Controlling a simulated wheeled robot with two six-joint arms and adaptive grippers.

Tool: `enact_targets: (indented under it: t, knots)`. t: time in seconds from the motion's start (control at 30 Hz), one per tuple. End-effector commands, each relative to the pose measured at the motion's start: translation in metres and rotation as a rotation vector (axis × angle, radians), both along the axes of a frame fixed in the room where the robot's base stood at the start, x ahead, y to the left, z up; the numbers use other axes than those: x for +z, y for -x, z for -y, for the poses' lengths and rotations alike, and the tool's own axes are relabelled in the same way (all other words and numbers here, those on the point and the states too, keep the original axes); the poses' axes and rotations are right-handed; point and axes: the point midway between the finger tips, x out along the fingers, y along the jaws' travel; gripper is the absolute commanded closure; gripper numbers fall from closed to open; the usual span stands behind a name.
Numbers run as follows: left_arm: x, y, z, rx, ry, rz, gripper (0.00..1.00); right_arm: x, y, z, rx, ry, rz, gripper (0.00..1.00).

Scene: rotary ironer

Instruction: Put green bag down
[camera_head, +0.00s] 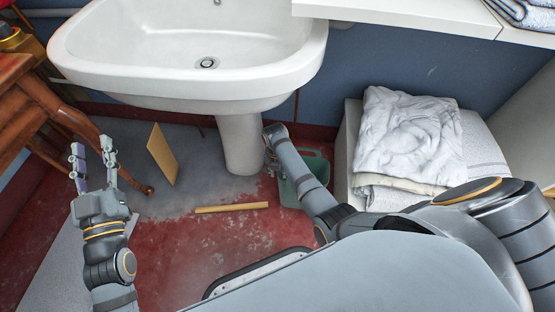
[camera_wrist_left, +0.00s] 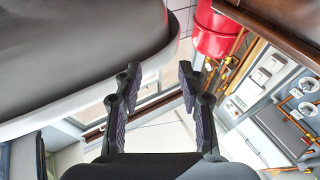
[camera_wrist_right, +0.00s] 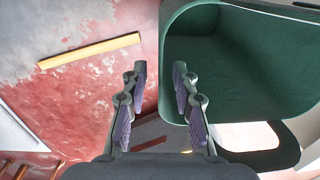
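The green bag (camera_head: 318,165) is low beside the sink pedestal, partly hidden behind my right arm. In the right wrist view, the bag (camera_wrist_right: 245,75) shows its open, empty-looking inside and a dark green loop at lower right. My right gripper (camera_wrist_right: 160,75) has its fingers apart, with the bag's left edge showing between them; I cannot tell whether they touch it. Its fingers are hidden in the head view. My left gripper (camera_head: 92,148) is open and empty at the left, and its spread fingers also show in the left wrist view (camera_wrist_left: 160,85).
The white sink (camera_head: 190,85) overhangs the floor on its pedestal (camera_head: 240,145). A yellow bar (camera_head: 232,208) lies on the red floor, with a tan board (camera_head: 161,153) behind. A wooden stool (camera_head: 40,105) stands left. White folded cloths (camera_head: 410,135) are stacked right.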

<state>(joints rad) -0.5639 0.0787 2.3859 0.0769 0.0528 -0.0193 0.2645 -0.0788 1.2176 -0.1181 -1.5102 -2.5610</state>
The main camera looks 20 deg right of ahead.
Motion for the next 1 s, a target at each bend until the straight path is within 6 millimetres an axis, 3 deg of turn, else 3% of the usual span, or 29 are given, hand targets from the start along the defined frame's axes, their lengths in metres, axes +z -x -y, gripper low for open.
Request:
enact_targets:
  t: [0.23, 0.47, 0.77, 1.0]
  knots:
    - [-0.071, 0.000, 0.000, -0.004, 0.005, -0.291, 0.60, 0.016, 0.000, -0.001, 0.000, 0.000, 0.001, 0.72]
    - [-0.136, 0.016, 0.002, -0.012, 0.011, -0.553, 0.60, 0.029, -0.001, -0.001, 0.000, 0.000, 0.000, 0.72]
    - [-0.212, 0.060, 0.007, -0.030, 0.017, -0.885, 0.60, 0.046, -0.001, -0.002, 0.000, 0.000, 0.000, 0.72]
    - [-0.261, 0.108, 0.011, -0.050, 0.023, -1.143, 0.60, 0.060, -0.002, -0.003, 0.000, 0.000, 0.001, 0.72]
